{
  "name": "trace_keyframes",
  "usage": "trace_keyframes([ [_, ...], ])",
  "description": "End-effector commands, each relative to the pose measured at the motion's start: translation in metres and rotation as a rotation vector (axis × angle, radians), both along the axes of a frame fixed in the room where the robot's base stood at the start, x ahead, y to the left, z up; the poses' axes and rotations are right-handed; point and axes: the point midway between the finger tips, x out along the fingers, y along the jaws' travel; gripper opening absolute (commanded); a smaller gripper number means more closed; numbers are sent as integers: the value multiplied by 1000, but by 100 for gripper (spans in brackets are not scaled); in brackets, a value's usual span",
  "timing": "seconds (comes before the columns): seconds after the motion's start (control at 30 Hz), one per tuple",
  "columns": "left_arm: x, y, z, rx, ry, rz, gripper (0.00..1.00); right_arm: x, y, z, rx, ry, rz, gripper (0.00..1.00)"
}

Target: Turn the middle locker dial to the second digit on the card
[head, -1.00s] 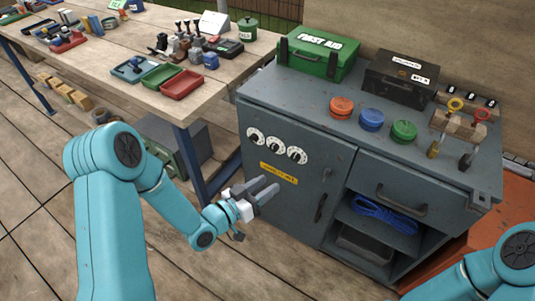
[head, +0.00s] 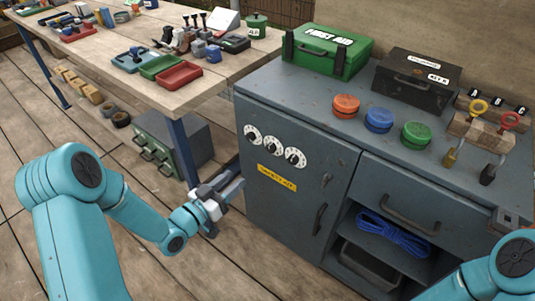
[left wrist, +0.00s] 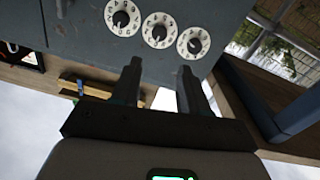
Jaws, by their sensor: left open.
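The grey locker (head: 290,215) has a row of three white dials on its front. The middle dial (head: 271,143) sits between the left dial (head: 252,134) and the right dial (head: 295,157). The middle dial also shows in the left wrist view (left wrist: 160,31), with a dark knob. A yellow label (head: 277,178) is below the dials; its print is too small to read. My left gripper (head: 232,186) is open and empty, below and left of the dials, apart from them. In the left wrist view its fingers (left wrist: 158,72) point toward the dial row.
The wooden workbench (head: 178,92), with tools and trays, stands left of the locker. A green first aid box (head: 328,53), a dark case (head: 415,80) and coloured round pucks (head: 378,120) are on the locker top. Open floor lies in front of the locker.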

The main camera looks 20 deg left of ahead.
Motion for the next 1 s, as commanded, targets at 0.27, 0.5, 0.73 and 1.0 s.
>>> trace_keyframes([
  [0.27, 59, -27, 1, 0, -4, -3, 44, 0, 0, -2, 0, -1, 0, 43],
  [0.5, 109, -48, 1, -2, -4, 0, 44, 0, 0, -5, 0, -1, 0, 43],
  [0.73, 136, -59, 1, -2, -1, 1, 44, 0, 0, -7, 0, 0, 0, 43],
  [1.0, 141, -61, 1, -2, 0, 2, 44, 0, 0, -7, 0, 0, 0, 43],
])
